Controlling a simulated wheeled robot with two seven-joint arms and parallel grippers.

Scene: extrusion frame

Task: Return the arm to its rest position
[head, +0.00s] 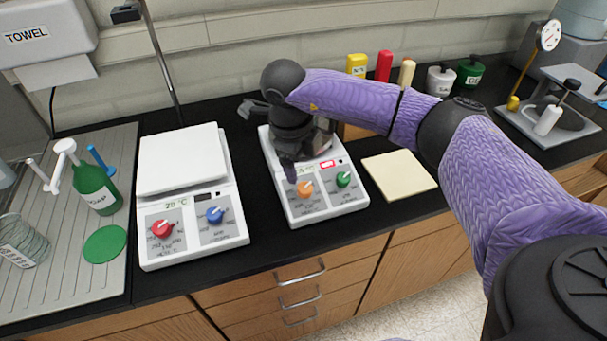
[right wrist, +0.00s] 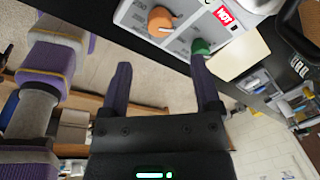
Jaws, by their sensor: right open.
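My right arm, in a purple sleeve, reaches in from the right in the head view. It bends down over the right hot plate (head: 322,211), which has an orange knob (head: 305,188), a green knob (head: 343,179) and a small red label. My right gripper (head: 288,170) hangs above this plate, close to the orange knob, and hides part of its top. In the right wrist view, the gripper's fingers (right wrist: 162,72) are apart with nothing between them. The orange knob (right wrist: 162,21) and green knob (right wrist: 202,48) show beyond the fingertips. My left gripper is not in view.
A second hot plate (head: 192,248) with red and blue knobs stands to the left. A cream pad (head: 399,176) lies to the right. A soap bottle (head: 96,187) stands on the left drainboard. Several bottles and a gauge stand (head: 545,118) are at the back right.

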